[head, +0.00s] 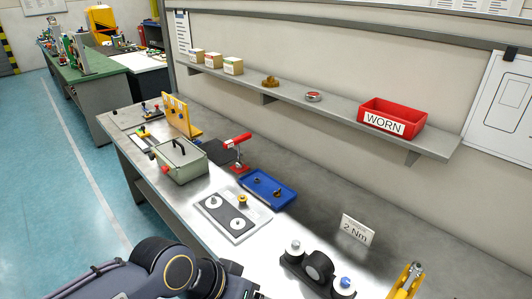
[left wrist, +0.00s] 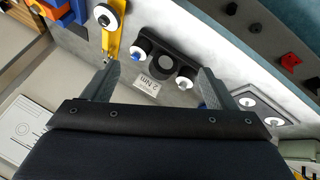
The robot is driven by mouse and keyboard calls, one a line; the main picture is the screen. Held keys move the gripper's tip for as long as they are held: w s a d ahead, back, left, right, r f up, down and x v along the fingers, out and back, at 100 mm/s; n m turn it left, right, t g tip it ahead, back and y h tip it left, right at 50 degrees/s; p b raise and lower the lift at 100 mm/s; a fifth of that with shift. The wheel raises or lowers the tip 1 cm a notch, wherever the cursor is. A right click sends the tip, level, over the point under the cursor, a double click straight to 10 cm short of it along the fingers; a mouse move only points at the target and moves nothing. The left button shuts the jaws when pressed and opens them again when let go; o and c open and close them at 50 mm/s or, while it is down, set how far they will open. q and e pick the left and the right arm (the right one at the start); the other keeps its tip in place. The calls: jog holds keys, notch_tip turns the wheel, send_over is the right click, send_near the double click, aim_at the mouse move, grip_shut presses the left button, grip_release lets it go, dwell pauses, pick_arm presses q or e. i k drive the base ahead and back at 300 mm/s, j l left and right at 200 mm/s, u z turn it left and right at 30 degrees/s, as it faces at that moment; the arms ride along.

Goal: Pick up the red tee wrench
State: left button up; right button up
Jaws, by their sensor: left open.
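A red tee-shaped piece (head: 238,141), which looks like the red tee wrench, stands on the bench behind the green-grey box in the head view. Its bar is raised above a small red base (head: 239,168). I cannot make it out for sure in the left wrist view. My left gripper (left wrist: 158,82) is open, with nothing between its fingers. It points toward the black block with white-capped posts, beside the 2 Nm card. In the head view my left arm crosses the bottom, and its fingertips are out of sight. My right gripper is not in view.
A blue tray (head: 285,203), a plate with two white discs (head: 222,229), the green-grey box (head: 183,172) and the black block (head: 318,266) occupy the bench. The 2 Nm card (head: 357,230) stands behind the block. A shelf above holds a red WORN bin (head: 398,110).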

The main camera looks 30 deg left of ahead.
aim_at(238, 165)
jog(key=j+z, duration=0.25)
jog(key=j, duration=0.5)
jog(key=j+z, duration=0.25)
jog(key=j, duration=0.5)
jog(key=j+z, duration=0.25)
jog(key=j, duration=0.5)
jog(key=k+j+z, duration=0.1)
jog(key=j+z, duration=0.15)
jog(key=j, duration=0.5)
